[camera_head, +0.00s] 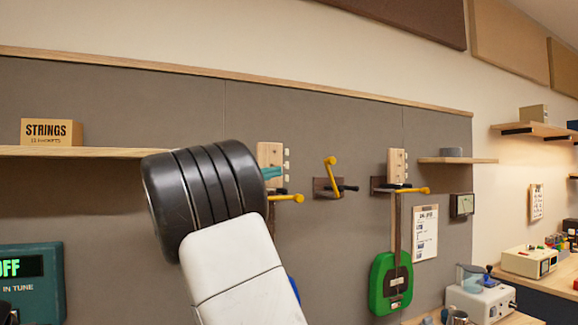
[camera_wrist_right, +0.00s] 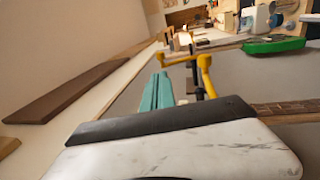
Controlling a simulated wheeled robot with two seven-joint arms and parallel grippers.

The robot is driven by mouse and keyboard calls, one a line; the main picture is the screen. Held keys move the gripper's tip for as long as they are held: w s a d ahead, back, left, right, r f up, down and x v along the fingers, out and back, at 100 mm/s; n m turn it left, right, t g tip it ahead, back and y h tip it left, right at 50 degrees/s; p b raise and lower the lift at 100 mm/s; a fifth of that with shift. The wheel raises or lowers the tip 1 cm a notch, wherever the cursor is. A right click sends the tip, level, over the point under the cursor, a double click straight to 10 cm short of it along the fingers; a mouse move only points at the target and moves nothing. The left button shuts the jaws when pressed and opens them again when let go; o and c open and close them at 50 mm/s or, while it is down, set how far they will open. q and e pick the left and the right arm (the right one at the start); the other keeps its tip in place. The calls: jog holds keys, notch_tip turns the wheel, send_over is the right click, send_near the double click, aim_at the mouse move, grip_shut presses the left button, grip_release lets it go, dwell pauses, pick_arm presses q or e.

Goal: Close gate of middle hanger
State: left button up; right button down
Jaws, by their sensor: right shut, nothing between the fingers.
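The middle hanger (camera_head: 328,188) is on the grey wall panel in the head view. Its yellow gate (camera_head: 331,172) stands raised, tilted up from the hanger, and no guitar hangs there. My right gripper (camera_head: 272,173) shows as a teal tip left of the middle hanger, partly hidden by my own arm. In the right wrist view its teal fingers (camera_wrist_right: 156,92) are together and empty. Yellow gate parts (camera_wrist_right: 205,76) lie just beyond them in that view; I cannot tell whether they touch or which hanger each belongs to. My left gripper is out of view.
The left hanger's yellow gate (camera_head: 288,198) and the right hanger's yellow gate (camera_head: 412,190) lie level. A green guitar (camera_head: 391,280) hangs on the right hanger. A shelf (camera_head: 100,152) holds a STRINGS box (camera_head: 51,132). My arm blocks much of the centre.

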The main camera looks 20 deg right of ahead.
aim_at(328, 161)
jog(key=x, duration=1.4)
